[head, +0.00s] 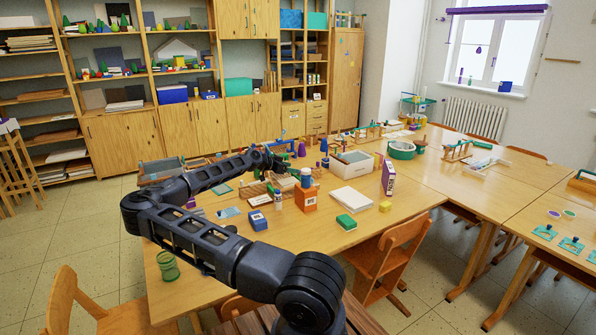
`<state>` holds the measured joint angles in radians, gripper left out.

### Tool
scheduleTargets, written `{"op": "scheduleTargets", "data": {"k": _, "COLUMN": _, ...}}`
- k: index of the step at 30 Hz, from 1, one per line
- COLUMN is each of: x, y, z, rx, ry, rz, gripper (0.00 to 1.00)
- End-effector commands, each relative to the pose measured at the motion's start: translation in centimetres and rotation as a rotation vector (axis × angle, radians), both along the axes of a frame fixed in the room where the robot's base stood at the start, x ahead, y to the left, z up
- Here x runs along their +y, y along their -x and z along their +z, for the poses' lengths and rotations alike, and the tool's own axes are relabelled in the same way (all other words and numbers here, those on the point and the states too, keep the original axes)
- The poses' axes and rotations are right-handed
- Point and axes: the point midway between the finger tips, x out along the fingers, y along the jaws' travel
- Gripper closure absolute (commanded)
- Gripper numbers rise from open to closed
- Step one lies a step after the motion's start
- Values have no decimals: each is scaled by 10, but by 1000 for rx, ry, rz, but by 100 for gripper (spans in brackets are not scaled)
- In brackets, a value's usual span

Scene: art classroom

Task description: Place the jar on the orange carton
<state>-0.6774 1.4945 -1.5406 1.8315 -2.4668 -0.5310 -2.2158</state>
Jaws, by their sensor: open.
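The orange carton (305,201) stands upright on the wooden table, with a white label on its front. A small jar with a blue lid (306,177) shows right at the carton's top and appears to stand upright on it. My gripper (282,166) is to the left of the jar and a little higher in the picture, apart from it, with nothing seen in it. Its fingers are small and dark, so their exact spread is hard to see. A green see-through jar (167,265) stands at the table's near left edge.
A white bottle (278,201) stands just left of the carton, and a blue box (258,220) farther left. A white book (351,199), a green block (346,222) and a purple carton (388,177) are to the right.

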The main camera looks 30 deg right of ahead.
Motion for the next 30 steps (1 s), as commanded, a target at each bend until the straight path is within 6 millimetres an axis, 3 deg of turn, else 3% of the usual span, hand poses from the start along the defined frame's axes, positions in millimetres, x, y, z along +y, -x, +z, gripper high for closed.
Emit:
{"op": "scheduleTargets", "data": {"k": 7, "x": 33, "y": 0, "z": 14, "rx": -1, "ry": 0, "rz": -1, "gripper": 35}}
{"op": "scheduleTargets", "data": {"k": 14, "x": 37, "y": 2, "z": 14, "rx": -41, "ry": -24, "rz": -11, "gripper": 35}}
{"op": "scheduleTargets", "data": {"k": 20, "x": 19, "y": 10, "z": -2, "rx": -289, "ry": -159, "rz": -79, "gripper": 35}}
{"op": "scheduleTargets", "data": {"k": 30, "x": 4, "y": 20, "z": -23, "rx": -855, "ry": -412, "rz": -311, "gripper": 35}}
